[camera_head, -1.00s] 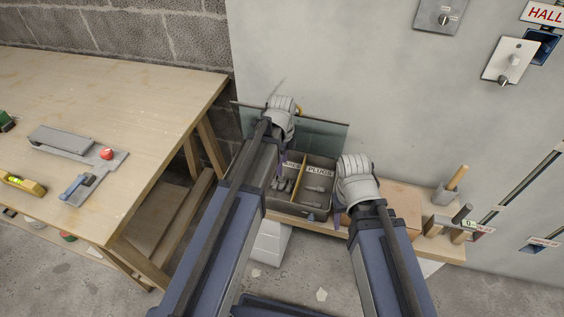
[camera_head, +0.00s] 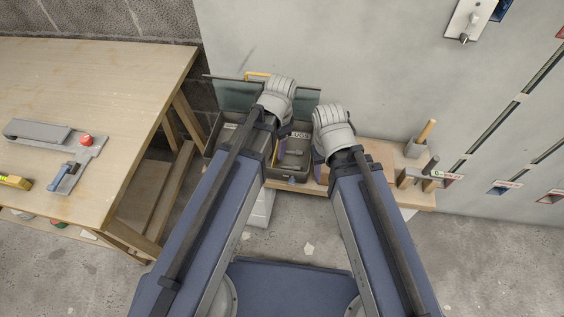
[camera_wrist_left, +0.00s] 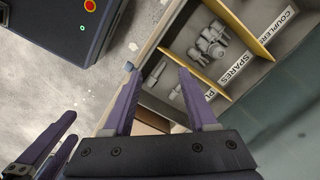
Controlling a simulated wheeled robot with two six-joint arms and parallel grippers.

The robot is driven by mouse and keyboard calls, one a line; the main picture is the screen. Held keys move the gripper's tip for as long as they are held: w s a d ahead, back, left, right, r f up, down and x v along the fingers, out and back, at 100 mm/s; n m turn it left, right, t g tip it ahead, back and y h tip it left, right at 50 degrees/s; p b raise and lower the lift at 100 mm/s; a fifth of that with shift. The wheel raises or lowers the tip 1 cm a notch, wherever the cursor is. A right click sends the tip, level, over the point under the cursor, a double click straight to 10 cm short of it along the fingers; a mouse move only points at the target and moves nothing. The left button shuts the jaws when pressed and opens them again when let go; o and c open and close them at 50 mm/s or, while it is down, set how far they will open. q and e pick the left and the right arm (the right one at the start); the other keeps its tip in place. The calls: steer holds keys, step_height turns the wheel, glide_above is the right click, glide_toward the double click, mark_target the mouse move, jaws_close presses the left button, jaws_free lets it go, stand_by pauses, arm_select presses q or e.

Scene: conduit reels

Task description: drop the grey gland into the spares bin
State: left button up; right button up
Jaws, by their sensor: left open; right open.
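The open organiser box (camera_head: 300,184) stands against the wall. In the left wrist view its spares compartment, with the SPARES label (camera_wrist_left: 238,66), lies between two yellow dividers and holds grey fittings (camera_wrist_left: 212,40). I cannot tell which one is the gland. A grey piece (camera_wrist_left: 155,74) lies in the neighbouring plugs compartment, which also shows in the head view (camera_head: 293,158). My left gripper (camera_wrist_left: 158,76) is open above the box, with nothing seen between its fingers. In the head view my left arm hides the spares compartment. My right gripper (camera_wrist_left: 70,127) is open beside the box's right end.
A workbench (camera_head: 110,100) with a clamp tool (camera_head: 65,176) and a yellow level (camera_head: 14,182) stands at the left. A grey wall rises behind.

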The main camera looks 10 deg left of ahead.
arm_select(q)
steer(key=s+d+n, duration=0.3)
steer(key=s+n, duration=0.3)
steer(key=s, duration=0.1)
steer(key=shift+s+d+n, duration=0.15)
steer(key=shift+s+n, duration=0.1)
steer(key=shift+n, duration=0.05)
step_height(320, 180, up, 16)
steer(key=p, duration=1.5)
steer(key=shift+f, duration=0.2)
